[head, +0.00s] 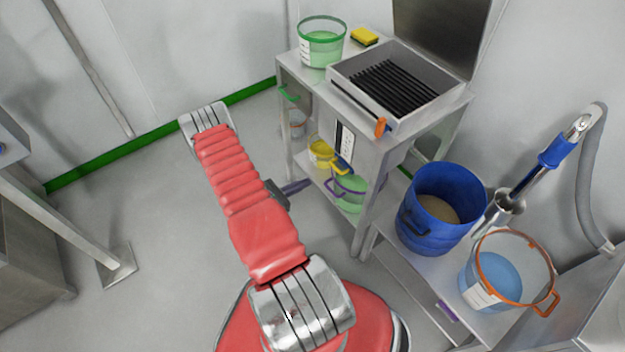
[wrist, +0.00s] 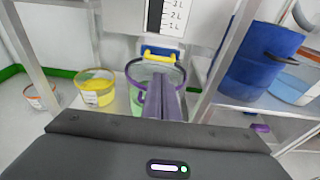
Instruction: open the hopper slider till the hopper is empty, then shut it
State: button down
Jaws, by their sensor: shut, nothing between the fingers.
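The hopper (head: 400,118) is a grey metal box with a black grate on top of the steel stand. A gauge strip marked in litres runs down its front (head: 345,140); its lower end shows in the wrist view (wrist: 172,16). Below the gauge is a yellow and blue handle (wrist: 160,52), apparently the slider, also in the head view (head: 343,165). Whether it is open I cannot tell. A purple-rimmed bucket (head: 349,190) stands below it, looking greenish. My gripper (head: 300,186) is shut and empty; its fingers (wrist: 167,88) overlap the bucket in the wrist view.
A yellow bucket (wrist: 95,88) stands left of the purple-rimmed one. A blue drum (head: 440,210) and an orange-rimmed bucket (head: 490,275) stand on the bench at right. A green-rimmed bucket (head: 321,45) and a sponge (head: 364,37) sit on top. The stand's legs flank the shelf.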

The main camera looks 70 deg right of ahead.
jog(key=v, duration=0.2)
jog(key=shift+w+a, duration=0.15)
jog(key=shift+a, duration=0.05)
dwell(0.6)
